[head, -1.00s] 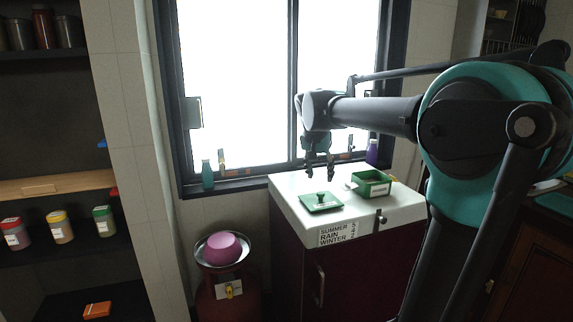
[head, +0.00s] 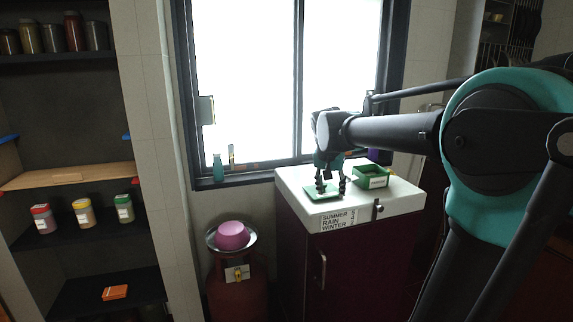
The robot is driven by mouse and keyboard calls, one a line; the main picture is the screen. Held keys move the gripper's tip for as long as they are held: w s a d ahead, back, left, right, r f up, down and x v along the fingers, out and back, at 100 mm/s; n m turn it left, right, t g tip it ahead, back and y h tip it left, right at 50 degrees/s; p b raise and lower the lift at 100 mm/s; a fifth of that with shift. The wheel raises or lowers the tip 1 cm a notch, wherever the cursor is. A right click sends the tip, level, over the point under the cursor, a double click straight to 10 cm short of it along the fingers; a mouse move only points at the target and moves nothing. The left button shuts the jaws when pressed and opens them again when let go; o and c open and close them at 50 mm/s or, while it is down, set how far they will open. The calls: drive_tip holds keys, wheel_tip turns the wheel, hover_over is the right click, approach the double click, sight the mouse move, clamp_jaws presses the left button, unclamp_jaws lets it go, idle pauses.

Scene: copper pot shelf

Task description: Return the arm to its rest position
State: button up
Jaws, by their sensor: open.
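My arm reaches in from the right in the head view, in front of the window. My gripper (head: 331,189) points down with its fingers apart. Its fingertips show in front of the green lid (head: 313,195) on the white cabinet top. The lid's knob is mostly hidden behind the fingers. I cannot tell whether the fingers touch the lid. An open green box (head: 371,177) with a white label stands to the right of the gripper, apart from it.
The white-topped cabinet (head: 400,202) bears a sign with words and numbers. Left of it, a pink bowl (head: 232,235) sits in a metal dish on a red gas cylinder (head: 238,296). A dark shelf with jars (head: 83,212) stands at far left. Bottles line the window sill.

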drive_tip(key=s+d+f+n+y, duration=0.1)
drive_tip(key=s+d+f+n, duration=0.1)
drive_tip(key=s+f, duration=0.9)
drive_tip(key=s+d+f+n, duration=0.2)
drive_tip(key=s+d+f, duration=0.1)
drive_tip(key=s+f, duration=0.9)
drive_tip(key=shift+f+n+y, duration=0.3)
drive_tip(key=shift+f+y, duration=0.05)
drive_tip(key=shift+y, duration=0.05)
drive_tip(key=shift+s, duration=0.1)
